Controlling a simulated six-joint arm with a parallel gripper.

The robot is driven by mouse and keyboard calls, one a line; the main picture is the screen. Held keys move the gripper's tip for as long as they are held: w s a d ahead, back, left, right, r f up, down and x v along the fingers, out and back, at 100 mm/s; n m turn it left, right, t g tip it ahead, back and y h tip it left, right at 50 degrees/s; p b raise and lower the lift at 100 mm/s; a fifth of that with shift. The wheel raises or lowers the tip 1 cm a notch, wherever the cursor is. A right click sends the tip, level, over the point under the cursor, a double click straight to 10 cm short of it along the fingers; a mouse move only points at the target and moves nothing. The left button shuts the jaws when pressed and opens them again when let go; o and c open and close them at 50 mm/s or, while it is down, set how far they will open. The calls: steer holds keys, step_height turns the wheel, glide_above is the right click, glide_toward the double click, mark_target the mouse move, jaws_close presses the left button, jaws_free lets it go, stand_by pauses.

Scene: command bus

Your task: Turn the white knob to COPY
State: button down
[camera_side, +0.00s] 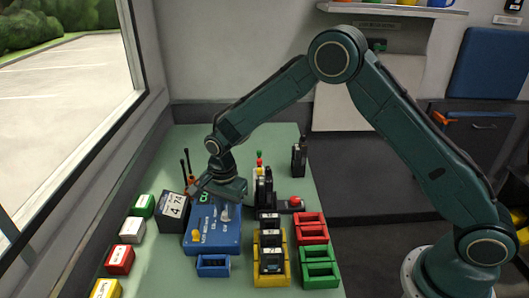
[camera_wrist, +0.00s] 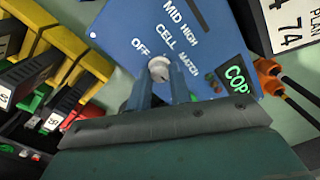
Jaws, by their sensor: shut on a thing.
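The blue box (camera_side: 218,237) stands on the green table; its labelled face (camera_wrist: 190,28) fills the top of the wrist view. The white knob (camera_wrist: 159,68) sits on that face, with OFF, CELL and MATCH printed around it and MID and HIGH farther up. A display (camera_wrist: 236,80) on the same face glows green with COPY, partly cut off by my gripper's body. My gripper (camera_wrist: 160,86) is shut on the white knob, one finger on each side. In the side view my gripper (camera_side: 226,205) is low over the box. I cannot read where the knob points.
A black box with a number card (camera_side: 174,206) stands left of the blue box. A yellow rack (camera_side: 287,268) with black radios, red bins (camera_side: 312,228) and green bins (camera_side: 321,269) stand right. A small blue tray (camera_side: 213,266) is in front. Coloured blocks (camera_side: 119,260) line the left edge.

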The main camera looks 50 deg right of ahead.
steer(key=shift+r, duration=0.1)
steer(key=c, duration=1.3)
jaws_free()
steer(key=shift+r, duration=0.1)
step_height(320, 180, up, 14)
steer(key=shift+s+f, duration=0.15)
steer(key=shift+f, duration=0.1)
